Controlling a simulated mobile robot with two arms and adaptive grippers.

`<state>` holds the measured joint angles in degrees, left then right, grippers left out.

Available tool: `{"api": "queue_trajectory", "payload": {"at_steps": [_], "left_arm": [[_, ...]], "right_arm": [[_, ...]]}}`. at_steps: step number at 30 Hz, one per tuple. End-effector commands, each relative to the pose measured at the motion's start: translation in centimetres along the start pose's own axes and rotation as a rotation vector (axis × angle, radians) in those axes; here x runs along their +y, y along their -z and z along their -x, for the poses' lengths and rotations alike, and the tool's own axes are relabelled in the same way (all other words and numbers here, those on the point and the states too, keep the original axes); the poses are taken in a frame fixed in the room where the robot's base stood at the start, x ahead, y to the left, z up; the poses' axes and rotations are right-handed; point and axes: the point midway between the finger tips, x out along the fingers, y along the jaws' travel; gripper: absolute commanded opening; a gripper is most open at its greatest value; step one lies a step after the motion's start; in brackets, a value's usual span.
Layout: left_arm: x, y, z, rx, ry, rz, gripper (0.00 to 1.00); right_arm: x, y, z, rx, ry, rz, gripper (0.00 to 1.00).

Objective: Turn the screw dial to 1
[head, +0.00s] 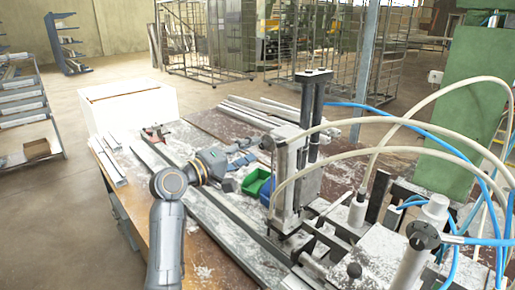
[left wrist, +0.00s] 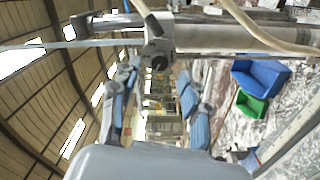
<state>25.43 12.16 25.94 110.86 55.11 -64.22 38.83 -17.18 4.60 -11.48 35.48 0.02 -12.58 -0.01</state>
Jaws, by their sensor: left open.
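The likely screw dial is a small dark round knob (head: 267,143) on the left side of the grey upright clamp post (head: 289,180). The left wrist view shows a dark knob (left wrist: 157,55) on a grey block, just beyond the fingertips and roughly centred between them. Its markings and setting are too small to read. My left gripper (head: 248,150) is open and empty, with its blue-grey fingers pointing at the knob from the left. Its two spread fingers (left wrist: 159,74) also show in the left wrist view, apparently short of the knob. My right gripper is not in view.
A green bin (head: 256,183) and a blue bin (head: 267,192) stand beside the post, below my gripper. Long metal profiles (head: 235,222) lie along the bench. Pale hoses (head: 385,122) and blue hoses (head: 430,128) arch over the right side. A white box (head: 128,106) stands behind.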

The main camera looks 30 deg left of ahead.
Motion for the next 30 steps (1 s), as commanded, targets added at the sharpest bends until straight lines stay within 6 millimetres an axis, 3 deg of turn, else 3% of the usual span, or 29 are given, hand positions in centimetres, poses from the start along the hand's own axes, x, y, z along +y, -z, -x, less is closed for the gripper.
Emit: {"api": "queue_trajectory", "payload": {"at_steps": [6,12,30], "left_arm": [[-0.1,0.0,4.9,0.001,0.004,-0.003,0.46],[-0.1,0.0,7.6,0.000,0.003,0.000,0.46],[0.0,0.0,8.3,0.000,0.001,0.000,0.46]], "right_arm": [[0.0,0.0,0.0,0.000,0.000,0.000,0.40],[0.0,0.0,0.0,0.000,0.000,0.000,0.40],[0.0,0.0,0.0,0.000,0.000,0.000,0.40]]}}
